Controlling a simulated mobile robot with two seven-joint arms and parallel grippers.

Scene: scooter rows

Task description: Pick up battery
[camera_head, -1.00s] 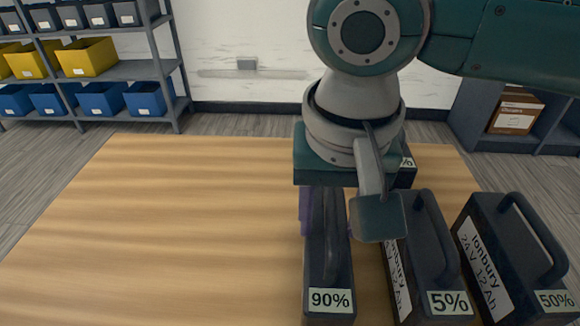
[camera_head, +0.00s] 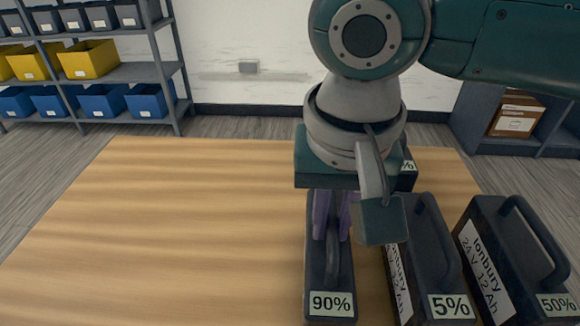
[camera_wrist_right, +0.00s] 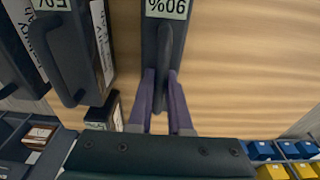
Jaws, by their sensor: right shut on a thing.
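The dark battery labelled 90% (camera_head: 330,280) stands on the wooden table (camera_head: 180,220), its handle along the top. My right gripper (camera_head: 332,228) points down over it, with its purple fingers shut on the handle. In the right wrist view the fingers (camera_wrist_right: 161,75) close on both sides of the handle of the 90% battery (camera_wrist_right: 163,30). The battery appears to rest on the table. My left gripper is not in view.
A 5% battery (camera_head: 425,260) stands close to the right, then a 50% battery (camera_head: 510,260). Another battery (camera_head: 407,172) is partly hidden behind my right gripper. The table's left side is clear. Shelves with bins (camera_head: 88,58) stand at the back left.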

